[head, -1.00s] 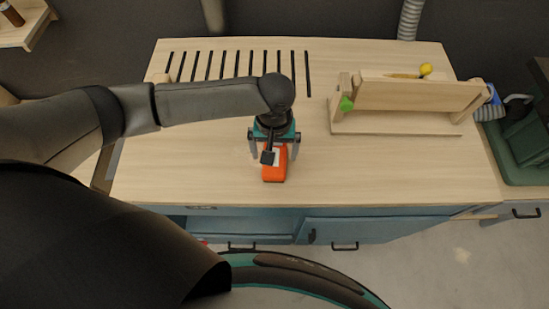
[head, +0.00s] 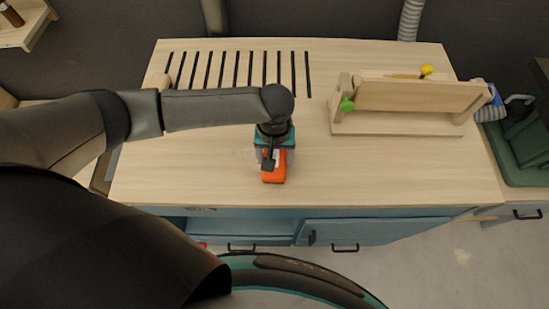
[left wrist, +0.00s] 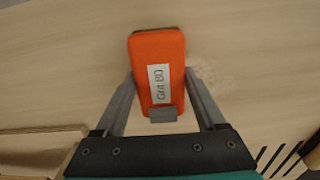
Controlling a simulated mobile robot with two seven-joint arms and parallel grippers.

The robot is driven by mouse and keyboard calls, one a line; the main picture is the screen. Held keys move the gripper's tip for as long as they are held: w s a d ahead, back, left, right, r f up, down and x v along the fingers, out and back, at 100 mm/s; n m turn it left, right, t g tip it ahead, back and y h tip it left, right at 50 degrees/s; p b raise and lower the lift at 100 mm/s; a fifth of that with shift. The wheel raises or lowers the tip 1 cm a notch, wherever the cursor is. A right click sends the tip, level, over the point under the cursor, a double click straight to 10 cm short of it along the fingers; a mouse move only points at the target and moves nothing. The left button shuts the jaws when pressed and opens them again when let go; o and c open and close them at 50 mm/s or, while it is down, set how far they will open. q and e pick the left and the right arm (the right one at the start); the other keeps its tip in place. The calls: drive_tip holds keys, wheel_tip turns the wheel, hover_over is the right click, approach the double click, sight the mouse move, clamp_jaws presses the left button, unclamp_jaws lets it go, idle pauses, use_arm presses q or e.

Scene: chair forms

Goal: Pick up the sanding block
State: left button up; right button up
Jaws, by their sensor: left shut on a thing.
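The sanding block (head: 273,176) is an orange block with a white label. It is at the middle of the workbench, near the front edge, in the head view. The head view does not show clearly whether the block is clear of the bench top. My right gripper is not in view.
The wooden workbench (head: 200,182) has dark slots at its back left. A wooden stand (head: 415,98) with a yellow knob and a green piece stands at the right. A dark green bin (head: 525,145) is beside the bench.

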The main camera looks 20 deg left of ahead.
sight(275, 157)
use_arm(q)
drive_tip(key=c, duration=0.4)
drive_tip(key=shift+c, duration=0.2)
wheel_tip(275, 157, up, 20)
drive_tip(key=p, duration=0.3)
